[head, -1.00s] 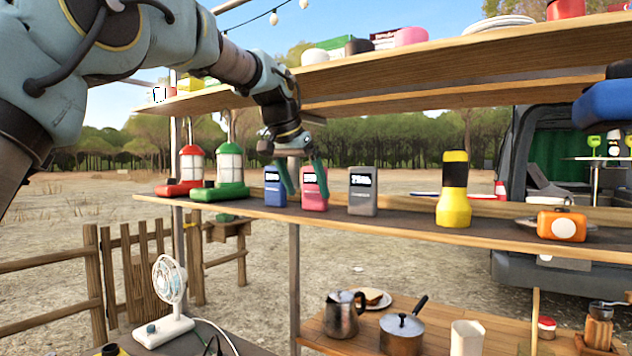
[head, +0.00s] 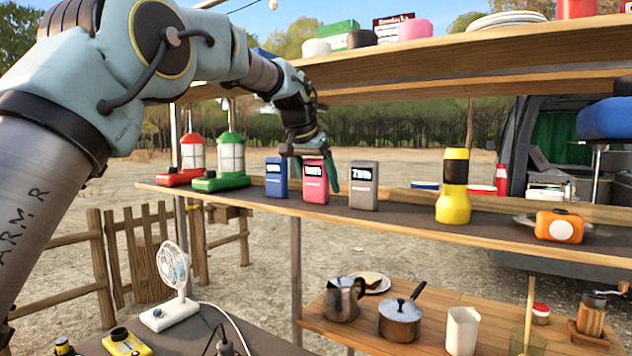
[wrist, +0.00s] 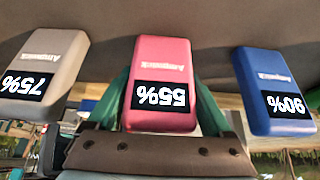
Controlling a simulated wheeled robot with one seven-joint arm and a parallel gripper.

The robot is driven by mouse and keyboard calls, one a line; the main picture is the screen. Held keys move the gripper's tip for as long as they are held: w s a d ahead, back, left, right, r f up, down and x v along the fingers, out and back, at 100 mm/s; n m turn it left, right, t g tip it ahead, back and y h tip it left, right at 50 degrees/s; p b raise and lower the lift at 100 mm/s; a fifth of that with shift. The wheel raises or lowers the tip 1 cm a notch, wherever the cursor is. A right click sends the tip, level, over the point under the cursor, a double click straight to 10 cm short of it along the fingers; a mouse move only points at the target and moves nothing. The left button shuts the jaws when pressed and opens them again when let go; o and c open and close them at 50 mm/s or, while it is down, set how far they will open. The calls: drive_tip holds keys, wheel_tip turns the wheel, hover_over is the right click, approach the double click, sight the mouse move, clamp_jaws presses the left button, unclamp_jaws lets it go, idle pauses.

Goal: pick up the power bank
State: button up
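Three power banks stand upright in a row on the middle shelf: a blue one (head: 276,178), a pink one (head: 315,183) and a grey one (head: 363,187). In the wrist view they appear upside down: grey (wrist: 42,72) reads 75%, pink (wrist: 163,80) reads 55%, blue (wrist: 272,92) reads 90%. My gripper (head: 315,168) is at the pink one, its green fingers (wrist: 165,100) spread to either side of it. The fingertips are partly hidden by the pink power bank, and I see no clear grip on it.
A red lantern (head: 190,160) and a green lantern (head: 229,165) stand left on the shelf (head: 400,213). The upper shelf (head: 420,62) runs above my gripper. The grey and blue power banks flank the fingers closely.

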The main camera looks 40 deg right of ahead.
drive_tip(key=c, duration=1.2)
drive_tip(key=shift+r+b, duration=0.15)
drive_tip(key=shift+b, duration=0.25)
